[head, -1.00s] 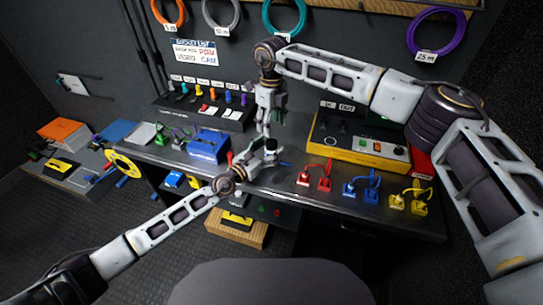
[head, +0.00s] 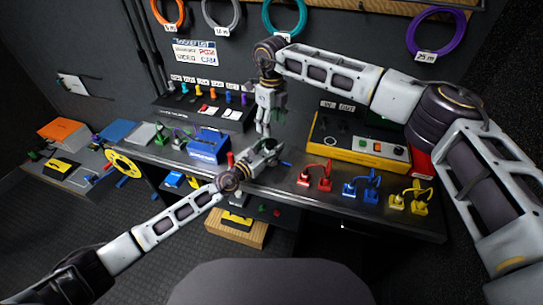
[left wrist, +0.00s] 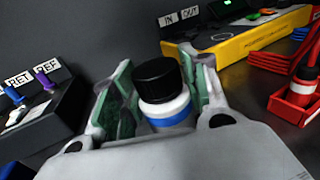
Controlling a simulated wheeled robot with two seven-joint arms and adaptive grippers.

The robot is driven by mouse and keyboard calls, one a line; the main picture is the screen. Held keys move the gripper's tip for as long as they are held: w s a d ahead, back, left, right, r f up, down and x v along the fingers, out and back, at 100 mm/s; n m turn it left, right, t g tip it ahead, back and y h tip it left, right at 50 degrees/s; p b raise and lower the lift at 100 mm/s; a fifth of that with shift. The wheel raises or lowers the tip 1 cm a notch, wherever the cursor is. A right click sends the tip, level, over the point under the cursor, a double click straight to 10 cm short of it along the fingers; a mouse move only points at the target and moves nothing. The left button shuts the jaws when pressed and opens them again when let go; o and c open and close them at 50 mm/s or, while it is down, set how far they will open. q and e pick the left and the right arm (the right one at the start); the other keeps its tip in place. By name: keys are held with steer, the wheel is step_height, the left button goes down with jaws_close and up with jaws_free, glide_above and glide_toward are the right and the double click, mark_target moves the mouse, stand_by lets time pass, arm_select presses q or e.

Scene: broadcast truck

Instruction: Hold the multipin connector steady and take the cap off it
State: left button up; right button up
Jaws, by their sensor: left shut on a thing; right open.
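The multipin connector (left wrist: 168,110) has a white body with a blue band. Its black cap (left wrist: 158,80) sits on top. In the left wrist view, my left gripper's (left wrist: 160,108) green-padded fingers stand on both sides of the connector and are shut on it. In the head view, my left gripper (head: 263,153) is over the bench's front part, where the fingers largely hide the connector. My right gripper (head: 264,125) points down just above it, open. It does not show in the left wrist view, and any contact with the cap cannot be made out.
A yellow-edged panel box (head: 360,150) stands to the right on the bench. Red (head: 315,180), blue (head: 362,188) and yellow (head: 408,201) holders line the front edge. A blue box (head: 208,146) and a black rack (head: 203,115) stand to the left.

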arm_select(q)
steer(key=shift+c, duration=1.1)
steer(key=o, duration=1.4)
steer(key=shift+c, duration=0.2)
steer(key=shift+s+a, duration=0.15)
steer(key=shift+v, duration=3.55)
steer(key=shift+o, duration=0.3)
